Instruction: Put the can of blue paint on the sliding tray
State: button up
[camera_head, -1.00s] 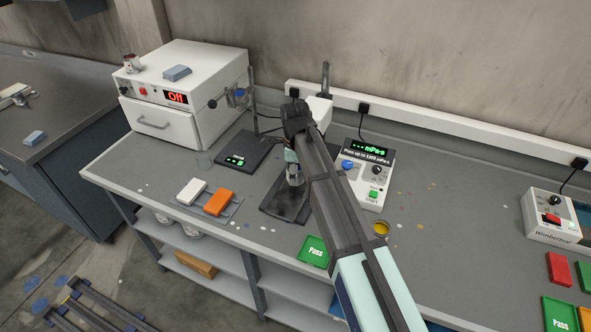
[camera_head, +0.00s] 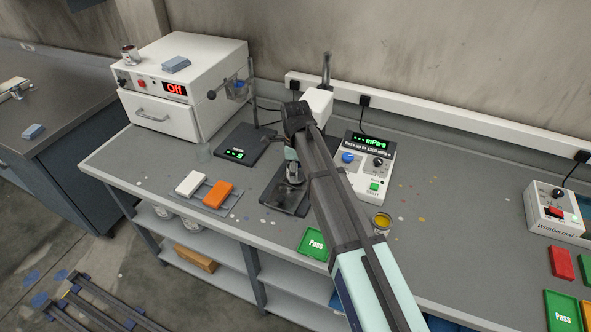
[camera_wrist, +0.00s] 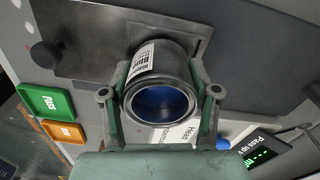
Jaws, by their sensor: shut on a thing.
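The can of blue paint (camera_wrist: 165,74) shows in the wrist view, dark-walled with a white label reading "Blue" and blue paint inside its open top. My gripper (camera_wrist: 160,90) is shut on it, one finger on each side. The sliding tray, a dark plate (camera_wrist: 88,38) with a black knob, lies beneath the can. I cannot tell whether the can's bottom touches it. In the head view my gripper (camera_head: 292,172) is low over the dark plate (camera_head: 280,202) at the viscometer; my arm hides part of this area.
The viscometer's control box (camera_head: 364,170) stands right of my arm. An open yellow paint can (camera_head: 382,221) and a green Pass tray (camera_head: 313,242) are close by. A scale (camera_head: 243,147), a white block (camera_head: 190,183) and an orange block (camera_head: 217,194) lie to the left.

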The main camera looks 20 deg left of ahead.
jog(key=shift+f, duration=0.4)
jog(key=o, duration=1.5)
jog(key=shift+c, duration=0.2)
